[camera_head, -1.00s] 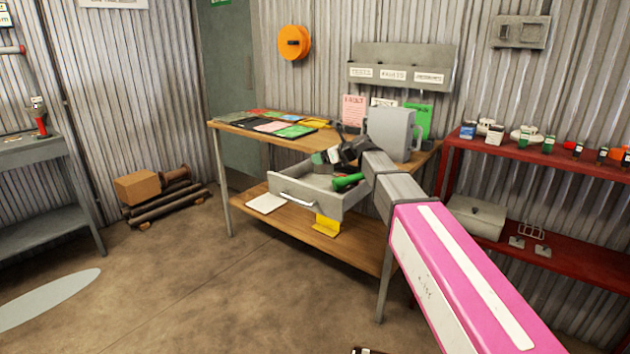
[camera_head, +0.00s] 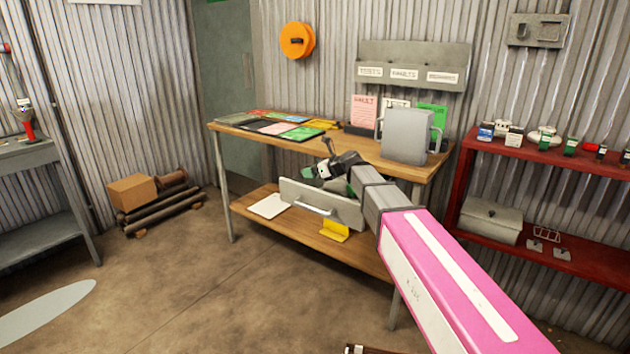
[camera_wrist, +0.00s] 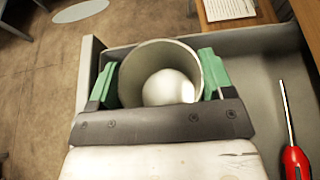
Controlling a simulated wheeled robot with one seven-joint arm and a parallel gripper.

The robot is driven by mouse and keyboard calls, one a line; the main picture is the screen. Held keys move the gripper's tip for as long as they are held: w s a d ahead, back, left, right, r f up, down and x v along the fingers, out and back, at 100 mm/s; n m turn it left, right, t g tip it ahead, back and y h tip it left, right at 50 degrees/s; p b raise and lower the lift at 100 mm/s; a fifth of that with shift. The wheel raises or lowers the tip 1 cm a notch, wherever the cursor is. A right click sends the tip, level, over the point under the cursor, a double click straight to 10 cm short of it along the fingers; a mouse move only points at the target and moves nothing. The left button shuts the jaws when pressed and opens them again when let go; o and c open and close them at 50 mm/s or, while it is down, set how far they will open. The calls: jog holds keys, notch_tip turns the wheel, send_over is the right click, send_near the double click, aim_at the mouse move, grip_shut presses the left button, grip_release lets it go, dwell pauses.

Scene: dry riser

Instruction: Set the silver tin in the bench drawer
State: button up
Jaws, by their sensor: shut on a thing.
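The silver tin (camera_wrist: 136,66) is an open-topped grey cylinder between the green fingers of my gripper (camera_wrist: 160,77) in the wrist view. A pale round patch shows inside it. The gripper is shut on the tin's sides. Beneath and around it is the pulled-out bench drawer (camera_wrist: 258,70), with the tin near one corner. I cannot tell whether the tin touches the drawer floor. In the head view my gripper (camera_head: 328,170) is at the drawer (camera_head: 298,193), and the drawer front and my arm hide much of the inside.
A red-handled screwdriver (camera_wrist: 295,160) lies in the drawer, right of the tin. The wooden bench (camera_head: 370,148) bears a grey two-handled container (camera_head: 407,137) and coloured sheets. A yellow object (camera_head: 334,231) and white paper (camera_head: 269,206) lie on its lower shelf. A red shelf (camera_head: 462,190) stands right.

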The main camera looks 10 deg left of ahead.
jog(key=shift+f, duration=1.85)
jog(key=o, duration=0.9)
jog(key=shift+f, duration=0.1)
jog(key=shift+o, duration=0.2)
jog(key=shift+s+d+r, duration=0.15)
jog(key=shift+d+r, duration=0.05)
jog(key=v, duration=1.1)
jog(key=shift+d, duration=0.2)
jog(key=shift+s+r, duration=0.1)
